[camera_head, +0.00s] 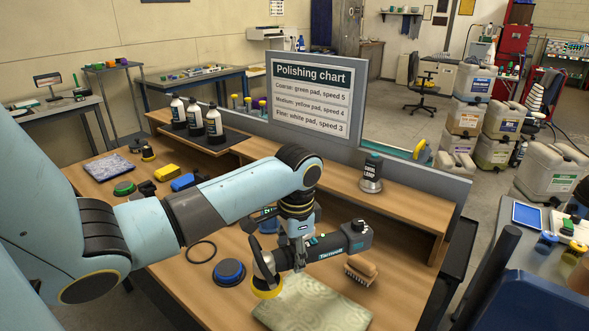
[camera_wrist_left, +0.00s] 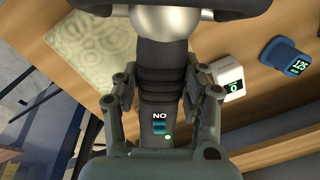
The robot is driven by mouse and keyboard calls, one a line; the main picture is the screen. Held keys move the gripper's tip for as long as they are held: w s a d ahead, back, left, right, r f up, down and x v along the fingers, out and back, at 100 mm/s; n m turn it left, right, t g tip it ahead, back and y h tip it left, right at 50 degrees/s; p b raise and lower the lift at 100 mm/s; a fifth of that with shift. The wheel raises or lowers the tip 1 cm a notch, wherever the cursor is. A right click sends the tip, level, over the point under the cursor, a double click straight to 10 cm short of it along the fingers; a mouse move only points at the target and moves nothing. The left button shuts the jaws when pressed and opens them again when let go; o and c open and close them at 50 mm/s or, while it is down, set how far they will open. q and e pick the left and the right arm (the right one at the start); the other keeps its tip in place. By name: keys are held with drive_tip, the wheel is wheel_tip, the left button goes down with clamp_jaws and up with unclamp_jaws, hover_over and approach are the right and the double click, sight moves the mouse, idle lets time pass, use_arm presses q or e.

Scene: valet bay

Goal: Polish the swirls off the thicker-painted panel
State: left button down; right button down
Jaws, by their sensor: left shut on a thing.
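A black and teal polisher (camera_head: 325,250) with a yellow pad (camera_head: 267,291) hangs in my left gripper (camera_head: 300,236), over the front of the bench. In the left wrist view my left gripper (camera_wrist_left: 160,95) is shut around the polisher's dark body (camera_wrist_left: 158,118), which bears "NO", a switch and a green light. The pad is just above or touching the left edge of a pale green patterned panel (camera_head: 318,304); I cannot tell which. A bluish patterned panel (camera_head: 108,167) lies at the bench's left end. The polishing chart (camera_head: 310,95) pairs green pad with speed 5, yellow 4, white 3.
A swirl lamp (camera_head: 371,173) stands on the raised shelf. The left wrist view shows a white device (camera_wrist_left: 228,83) and a blue gauge (camera_wrist_left: 287,56).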

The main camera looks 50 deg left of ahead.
use_arm(q)
drive_tip(key=shift+f, duration=1.7)
drive_tip(key=shift+f, duration=0.85)
drive_tip(key=shift+s+d+f, duration=0.1)
drive_tip(key=shift+s+f, duration=0.05)
idle(0.9)
drive_tip(key=shift+w+d, duration=0.2)
drive_tip(key=shift+d, duration=0.4)
drive_tip(key=shift+w+d, duration=0.15)
drive_tip(key=shift+d, duration=0.45)
drive_tip(key=shift+w+d, duration=0.2)
drive_tip(key=shift+d, duration=0.4)
drive_tip(key=shift+w+d, duration=0.2)
drive_tip(key=shift+d, duration=0.35)
drive_tip(key=shift+d, duration=0.15)
